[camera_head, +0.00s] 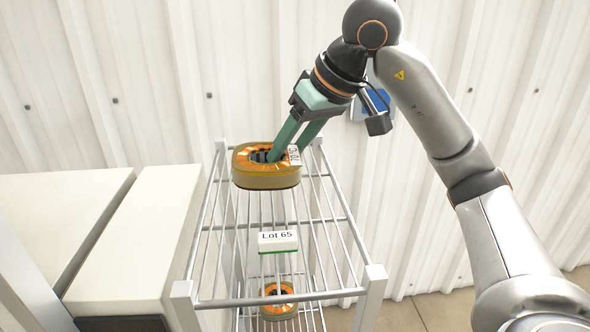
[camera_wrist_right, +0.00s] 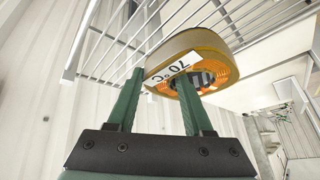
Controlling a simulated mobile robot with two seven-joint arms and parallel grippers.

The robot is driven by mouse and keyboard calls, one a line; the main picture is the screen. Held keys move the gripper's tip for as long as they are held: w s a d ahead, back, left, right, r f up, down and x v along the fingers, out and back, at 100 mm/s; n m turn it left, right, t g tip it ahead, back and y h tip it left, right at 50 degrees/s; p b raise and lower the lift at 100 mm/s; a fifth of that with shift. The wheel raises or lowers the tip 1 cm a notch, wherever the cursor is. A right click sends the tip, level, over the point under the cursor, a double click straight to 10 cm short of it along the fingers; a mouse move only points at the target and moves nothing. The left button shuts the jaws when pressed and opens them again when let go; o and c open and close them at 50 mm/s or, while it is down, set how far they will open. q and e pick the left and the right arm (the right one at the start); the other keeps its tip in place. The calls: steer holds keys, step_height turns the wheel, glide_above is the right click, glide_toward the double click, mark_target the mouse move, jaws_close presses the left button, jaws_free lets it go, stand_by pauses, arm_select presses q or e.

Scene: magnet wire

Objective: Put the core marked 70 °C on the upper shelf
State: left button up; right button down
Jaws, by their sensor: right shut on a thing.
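The core marked 70 °C (camera_head: 264,181) is a brown ring with an orange winding and a white label. It is at the far end of the upper wire shelf (camera_head: 335,296); I cannot tell whether it rests on the bars or hangs just above them. My right gripper (camera_head: 281,156) reaches down from above and is shut on the core's wall, with one green finger in the bore. The right wrist view shows the same core (camera_wrist_right: 205,40) with its "70 °C" label between the fingers (camera_wrist_right: 163,78). My left gripper is not in view.
A white "Lot 65" card (camera_head: 278,239) is at mid shelf. Another orange core (camera_head: 279,309) shows below, through the upper bars. A pale cabinet (camera_head: 140,230) stands left of the rack. A corrugated white wall (camera_head: 130,60) is behind. The upper shelf's near part looks clear.

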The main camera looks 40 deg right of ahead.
steer(key=shift+d+f, duration=0.3)
steer(key=shift+f, duration=0.05)
steer(key=shift+d+f+b, duration=0.1)
steer(key=shift+f+b, duration=0.4)
steer(key=shift+f, duration=1)
steer(key=c, duration=0.8)
jaws_free()
steer(key=shift+f, duration=0.2)
steer(key=o, duration=0.5)
steer(key=shift+s, duration=0.1)
steer(key=shift+r, duration=0.1)
